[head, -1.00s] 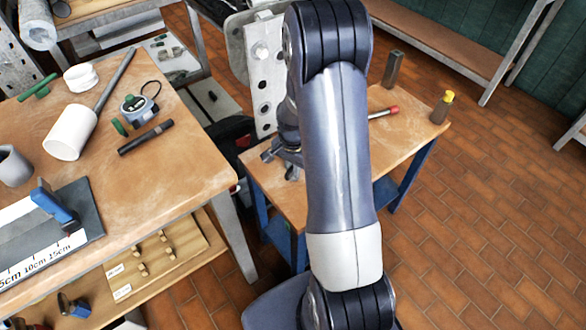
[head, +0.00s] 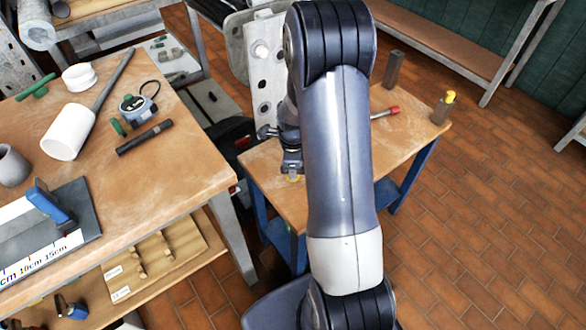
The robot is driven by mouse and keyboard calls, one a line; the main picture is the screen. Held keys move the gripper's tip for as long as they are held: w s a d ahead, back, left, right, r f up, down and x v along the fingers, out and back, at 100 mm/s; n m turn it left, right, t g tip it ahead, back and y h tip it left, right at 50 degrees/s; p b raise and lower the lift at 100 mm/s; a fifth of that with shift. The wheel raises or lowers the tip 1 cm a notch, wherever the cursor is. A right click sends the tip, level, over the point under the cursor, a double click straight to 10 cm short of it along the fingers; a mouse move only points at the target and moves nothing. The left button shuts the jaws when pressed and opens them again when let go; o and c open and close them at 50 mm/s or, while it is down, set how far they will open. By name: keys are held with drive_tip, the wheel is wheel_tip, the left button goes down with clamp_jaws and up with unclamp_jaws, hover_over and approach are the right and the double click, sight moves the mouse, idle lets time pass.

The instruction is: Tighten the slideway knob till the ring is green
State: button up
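My gripper (head: 292,170) is at the small wooden table, in front of a grey upright plate with holes (head: 264,85). My arm hides part of the wrist. The fingers are too small and too covered to tell whether they are open, shut or holding anything.
The small table (head: 262,185) also bears a dark upright block (head: 393,69), a red-tipped tool (head: 388,112) and a yellow-topped block (head: 443,106). A larger workbench (head: 190,185) with tools stands at left. The tiled floor (head: 500,220) at right is clear.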

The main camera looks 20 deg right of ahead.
drive_tip(key=o, duration=0.4)
drive_tip(key=shift+o, duration=0.2)
drive_tip(key=shift+r, duration=0.1)
drive_tip(key=shift+r+p, duration=1.75)
drive_tip(key=shift+r, duration=0.7)
